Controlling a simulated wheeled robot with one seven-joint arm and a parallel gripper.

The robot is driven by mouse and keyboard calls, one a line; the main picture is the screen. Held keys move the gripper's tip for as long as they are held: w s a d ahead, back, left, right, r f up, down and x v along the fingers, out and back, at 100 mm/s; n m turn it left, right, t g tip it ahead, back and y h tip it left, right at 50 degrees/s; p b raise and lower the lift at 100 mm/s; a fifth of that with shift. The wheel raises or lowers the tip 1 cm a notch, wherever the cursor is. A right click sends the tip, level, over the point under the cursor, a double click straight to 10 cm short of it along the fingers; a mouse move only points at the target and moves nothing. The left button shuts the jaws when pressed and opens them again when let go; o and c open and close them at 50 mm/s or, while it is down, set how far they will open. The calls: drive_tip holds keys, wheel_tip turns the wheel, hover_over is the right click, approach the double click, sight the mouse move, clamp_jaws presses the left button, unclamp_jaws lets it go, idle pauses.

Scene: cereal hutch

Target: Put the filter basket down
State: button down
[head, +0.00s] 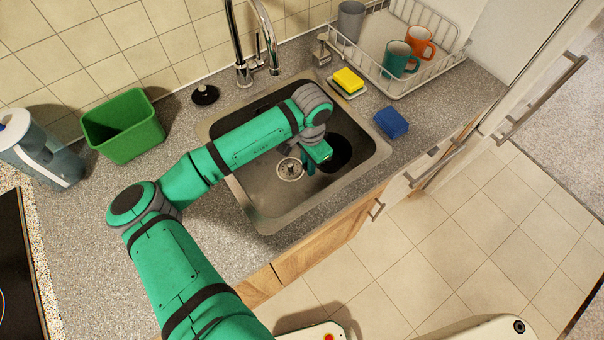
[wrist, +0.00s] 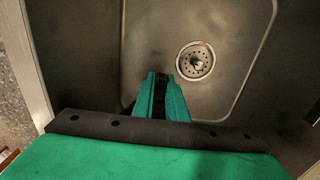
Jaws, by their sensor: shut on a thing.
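My gripper (wrist: 163,77) points down into the sink, above its floor. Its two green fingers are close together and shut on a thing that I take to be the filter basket. Fingers and palm hide it, so its shape does not show. The steel sink (head: 262,205) also shows in the wrist view (wrist: 140,35).
A tap (head: 243,70) stands behind the sink. A black disc (head: 205,94) and a green bin (head: 122,125) are left. A yellow sponge (head: 348,80), blue sponge (head: 391,122) and dish rack (head: 440,78) with cups are right. The front-left counter (head: 215,240) is bare.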

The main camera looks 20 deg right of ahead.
wheel_tip(320, 180, down, 4)
drive_tip(key=shift+f, duration=0.2)
drive_tip(key=shift+s+f, duration=0.1)
drive_tip(key=shift+f, duration=1.3)
drive_tip(key=shift+f, duration=0.15)
drive_tip(key=c, duration=1.8)
unclamp_jaws()
drive_tip(key=shift+o, duration=0.2)
wheel_tip(320, 180, up, 12)
drive_tip(key=shift+r, duration=0.15)
